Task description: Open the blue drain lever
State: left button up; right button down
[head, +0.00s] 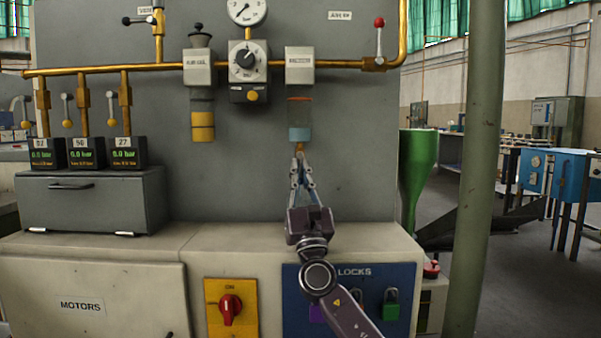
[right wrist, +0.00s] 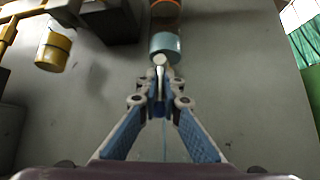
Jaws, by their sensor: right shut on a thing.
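The filter bowl (head: 300,118), with an orange upper part and light blue lower part, hangs under a white block on the grey panel. A small brass drain fitting (head: 299,151) sits at its bottom end. My right gripper (head: 301,170) is just below the bowl, pointing up, with its fingers closed around the drain lever. In the right wrist view, the lever's blue part (right wrist: 159,107) shows between the fingers, below a pale rounded end (right wrist: 159,60) under the light blue bowl base (right wrist: 165,43). The fingers hide much of the lever. My left gripper is out of view.
A yellow-based bowl (head: 203,125) hangs to the left, with a gauge and regulator (head: 248,60) between. Below are a blue LOCKS panel (head: 290,290) with padlocks and a red rotary switch (head: 231,309). A green pillar (head: 483,170) stands at the right.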

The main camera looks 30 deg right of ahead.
jog(key=shift+w+f, duration=0.1)
jog(key=shift+f, duration=0.2)
jog(key=c, duration=2.2)
grip_release()
jog(key=shift+c, duration=0.2)
jog(key=shift+o, duration=0.6)
jog(key=shift+w, duration=0.1)
jog(key=shift+r, duration=0.1)
jog(key=v, duration=1.2)
